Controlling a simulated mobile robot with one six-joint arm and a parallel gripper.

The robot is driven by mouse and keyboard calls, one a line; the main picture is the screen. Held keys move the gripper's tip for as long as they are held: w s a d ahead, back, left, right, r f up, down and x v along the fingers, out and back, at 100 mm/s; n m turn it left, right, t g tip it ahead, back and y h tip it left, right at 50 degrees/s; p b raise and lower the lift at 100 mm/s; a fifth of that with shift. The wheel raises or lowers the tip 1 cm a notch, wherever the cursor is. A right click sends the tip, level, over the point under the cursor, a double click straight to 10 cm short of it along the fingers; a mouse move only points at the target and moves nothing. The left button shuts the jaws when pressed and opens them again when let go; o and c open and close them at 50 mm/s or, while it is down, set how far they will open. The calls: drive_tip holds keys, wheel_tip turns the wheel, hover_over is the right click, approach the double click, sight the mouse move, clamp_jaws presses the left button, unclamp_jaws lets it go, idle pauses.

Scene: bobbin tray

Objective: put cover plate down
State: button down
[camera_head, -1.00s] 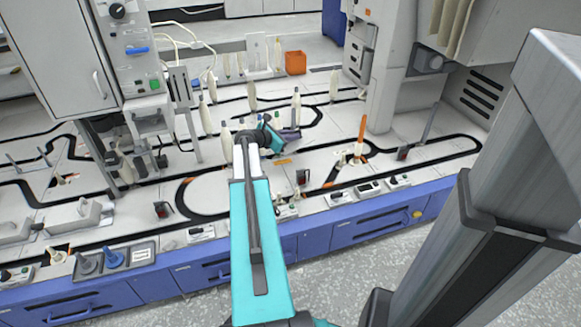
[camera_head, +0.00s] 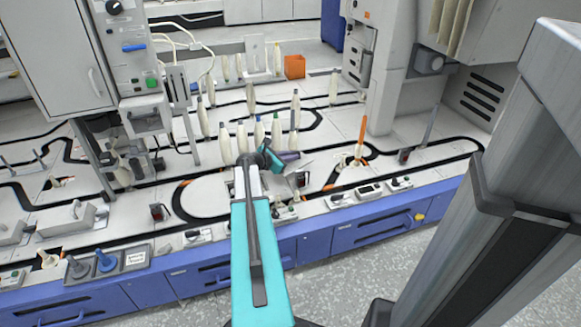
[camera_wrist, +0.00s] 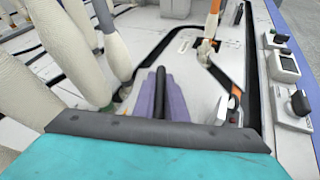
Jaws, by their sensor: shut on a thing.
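My gripper (camera_head: 288,156) has purple fingers and sits over the near-middle part of the bench, pointing right. It is shut on a thin light-grey piece, which I take to be the cover plate (camera_head: 301,166). The plate sticks out beyond the fingertips, tilted, close above the bench top; I cannot tell whether it touches. In the wrist view the purple fingers (camera_wrist: 160,92) close around a narrow dark piece. Most of the plate is hidden there by the fingers and the teal gripper body.
Several cream bobbins (camera_head: 242,137) stand upright just behind my gripper. An orange-tipped bobbin (camera_head: 360,142) stands to the right. Small control boxes (camera_head: 369,189) line the front edge. A grey column (camera_head: 392,75) rises at back right. The white bench inside the left track loop (camera_head: 205,197) is clear.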

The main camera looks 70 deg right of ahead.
sight(289, 165)
drive_tip(key=shift+f+b, duration=1.15)
drive_tip(key=shift+f, duration=1.4)
drive_tip(key=c, duration=1.8)
unclamp_jaws()
drive_tip(key=shift+r, duration=0.1)
drive_tip(key=shift+w+a+r+p, duration=0.2)
drive_tip(key=shift+a+r+p, duration=0.1)
drive_tip(key=shift+a, duration=0.25)
drive_tip(key=p+v, duration=0.3)
drive_tip(key=v, duration=0.7)
drive_tip(key=shift+w+a, duration=0.2)
drive_tip(key=shift+a, duration=0.1)
